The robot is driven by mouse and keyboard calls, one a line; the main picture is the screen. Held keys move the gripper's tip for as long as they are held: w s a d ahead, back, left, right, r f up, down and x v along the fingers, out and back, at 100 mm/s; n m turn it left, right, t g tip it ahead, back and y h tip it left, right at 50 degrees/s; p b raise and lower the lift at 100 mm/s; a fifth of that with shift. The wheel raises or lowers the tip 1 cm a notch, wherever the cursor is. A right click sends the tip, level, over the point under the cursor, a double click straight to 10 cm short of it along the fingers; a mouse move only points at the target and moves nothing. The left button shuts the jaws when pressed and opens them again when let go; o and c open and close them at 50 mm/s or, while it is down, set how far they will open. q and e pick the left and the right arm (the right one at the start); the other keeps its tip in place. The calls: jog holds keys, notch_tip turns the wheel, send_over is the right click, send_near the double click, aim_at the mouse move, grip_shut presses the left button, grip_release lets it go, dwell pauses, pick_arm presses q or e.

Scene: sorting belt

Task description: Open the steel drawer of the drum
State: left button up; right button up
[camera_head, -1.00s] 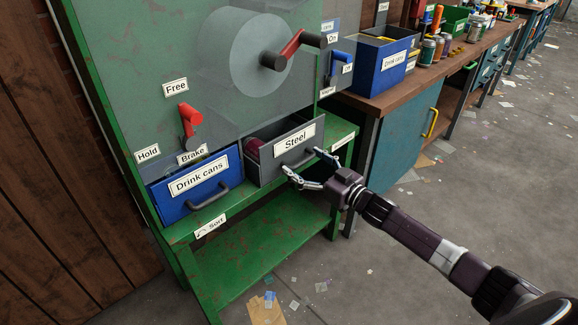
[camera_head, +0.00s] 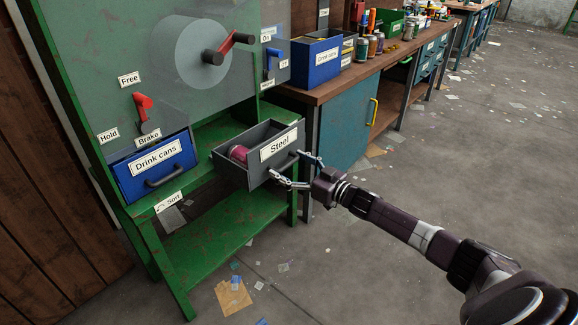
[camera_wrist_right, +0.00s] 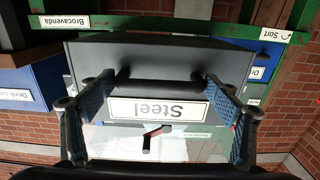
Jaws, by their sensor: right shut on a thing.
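The grey steel drawer (camera_head: 254,165) with its "Steel" label is pulled well out from the green drum stand in the head view. A dark red can (camera_head: 238,154) lies inside it. My right gripper (camera_head: 287,166) is at the drawer front, shut on its dark handle (camera_wrist_right: 160,86). In the wrist view, which shows the label upside down, the blue-padded fingers are at both ends of the handle. My left gripper is not in view.
The blue "Drink cans" drawer (camera_head: 155,168) sits left of the steel drawer. The red brake lever (camera_head: 142,106) and crank (camera_head: 228,47) are above. A workbench (camera_head: 345,87) with a blue bin stands at right. The floor in front is open, with scattered scraps.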

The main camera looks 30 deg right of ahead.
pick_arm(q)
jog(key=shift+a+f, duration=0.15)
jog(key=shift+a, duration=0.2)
pick_arm(e)
jog(key=shift+r, duration=0.1)
jog(key=o, duration=1.4)
jog(key=shift+d, duration=0.1)
jog(key=shift+s, duration=0.1)
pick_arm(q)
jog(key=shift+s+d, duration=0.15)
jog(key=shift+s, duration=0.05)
pick_arm(e)
jog(key=v, duration=1.1)
jog(key=shift+s+d, duration=0.1)
jog(key=shift+s, duration=0.25)
